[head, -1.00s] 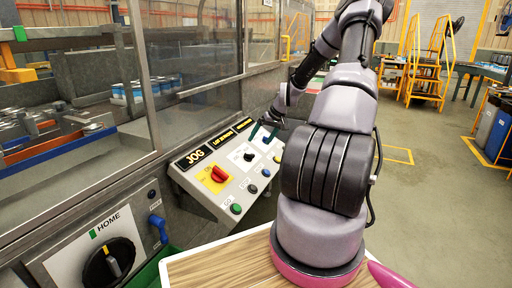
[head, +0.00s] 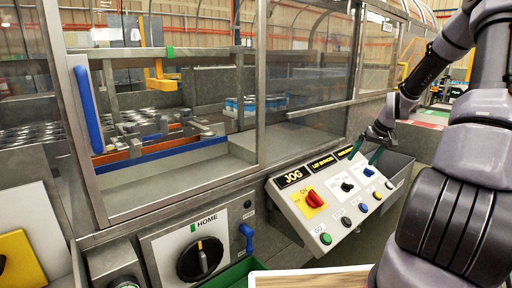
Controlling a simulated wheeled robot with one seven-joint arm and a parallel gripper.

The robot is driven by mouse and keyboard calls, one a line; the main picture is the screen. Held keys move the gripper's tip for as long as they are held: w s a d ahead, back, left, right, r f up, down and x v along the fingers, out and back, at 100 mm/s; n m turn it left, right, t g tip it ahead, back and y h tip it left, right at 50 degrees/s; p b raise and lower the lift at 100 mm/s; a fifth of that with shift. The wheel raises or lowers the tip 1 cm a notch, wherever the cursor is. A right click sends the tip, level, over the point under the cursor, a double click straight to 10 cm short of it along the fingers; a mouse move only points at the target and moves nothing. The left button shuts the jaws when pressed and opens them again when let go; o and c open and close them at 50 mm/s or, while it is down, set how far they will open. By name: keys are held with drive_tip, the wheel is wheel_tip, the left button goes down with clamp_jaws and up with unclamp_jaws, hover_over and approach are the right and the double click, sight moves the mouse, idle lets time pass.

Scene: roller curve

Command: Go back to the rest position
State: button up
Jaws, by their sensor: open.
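My gripper (head: 366,152) hangs over the upper right part of the sloped control panel (head: 300,217) in the head view. Its two dark green fingers are apart with nothing between them. They are close to the blue knob (head: 368,171) in the picture; whether they touch the panel I cannot tell. My arm reaches in from the right edge and stays bent over the panel's right side. The panel also has a red knob (head: 316,199) on a yellow plate under the JOG label and a black knob (head: 347,187) in the middle.
Left of the panel is a HOME dial (head: 200,258) with a blue lever (head: 247,238) beside it. A metal-framed glass guard stands behind, with a blue handle (head: 88,108) at left. A wooden top (head: 310,279) lies low in front. Some floor shows at right.

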drive_tip(key=s+a+r+h, duration=0.1)
drive_tip(key=s+a+r, duration=0.3)
drive_tip(key=r, duration=0.3)
drive_tip(key=s+a+r+h, duration=0.1)
drive_tip(key=s+a+r, duration=0.25)
drive_tip(key=r, duration=0.25)
drive_tip(key=s+a+r+m+t, duration=0.1)
drive_tip(key=s+a+r, duration=0.2)
drive_tip(key=s+r, duration=0.2)
drive_tip(key=s+a+r+m+t+y, duration=0.1)
drive_tip(key=s+a+r, duration=0.3)
drive_tip(key=s, duration=0.6)
drive_tip(key=s+a+r+m+t, duration=0.1)
drive_tip(key=s+a+r, duration=0.3)
drive_tip(key=s, duration=0.3)
drive_tip(key=shift+s+r, duration=0.35)
drive_tip(key=shift+r, duration=0.55)
